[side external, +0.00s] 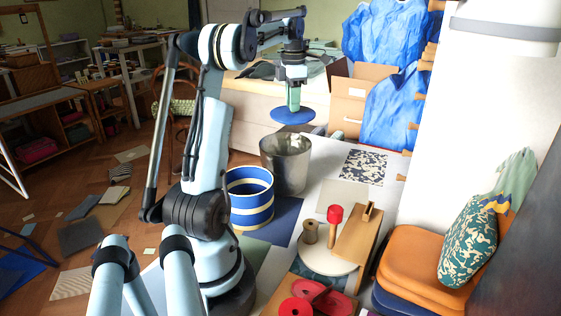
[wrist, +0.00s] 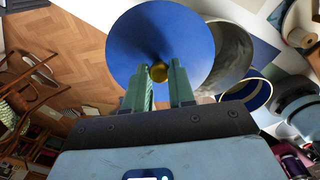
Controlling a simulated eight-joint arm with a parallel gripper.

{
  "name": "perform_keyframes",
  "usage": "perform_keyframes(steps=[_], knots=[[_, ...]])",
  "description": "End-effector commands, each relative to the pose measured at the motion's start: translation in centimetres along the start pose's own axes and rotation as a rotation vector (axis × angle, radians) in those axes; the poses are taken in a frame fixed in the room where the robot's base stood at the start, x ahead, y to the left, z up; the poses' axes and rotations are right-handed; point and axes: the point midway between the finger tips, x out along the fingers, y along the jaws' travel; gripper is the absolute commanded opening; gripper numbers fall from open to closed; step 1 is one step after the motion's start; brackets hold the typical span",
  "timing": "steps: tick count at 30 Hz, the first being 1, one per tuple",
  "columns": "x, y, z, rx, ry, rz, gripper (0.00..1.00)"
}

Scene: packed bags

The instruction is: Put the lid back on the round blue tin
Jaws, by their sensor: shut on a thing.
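The lid is a flat blue disc (side external: 293,118) that hangs level in the air in the side view. It fills the upper middle of the wrist view (wrist: 125,45). My gripper (side external: 293,106) is shut on its small brass knob (wrist: 159,72). In the wrist view the green fingers (wrist: 161,84) stand on either side of the knob. The round blue tin (side external: 250,205) with cream bands stands open and upright on the table, below and to the left of the lid. Its rim shows at the right of the wrist view (wrist: 262,92), partly hidden.
A grey metal bin (side external: 287,168) stands close behind the tin, between it and the lid in the picture. A round white board with a wooden spool (side external: 309,232) and a red-topped peg (side external: 334,216) lies to the right. A patterned sheet (side external: 363,167) lies flat behind.

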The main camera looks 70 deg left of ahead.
Motion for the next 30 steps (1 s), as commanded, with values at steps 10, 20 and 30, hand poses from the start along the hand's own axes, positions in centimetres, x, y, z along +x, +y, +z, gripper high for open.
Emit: perform_keyframes(steps=[10,20,30], knots=[[-2.9,-5.4,-6.6,-0.023,0.007,-0.007,0.0],[-3.0,-11.5,-12.3,-0.043,0.012,-0.014,0.0],[-1.3,-16.7,-16.4,-0.058,0.016,-0.021,0.0]])
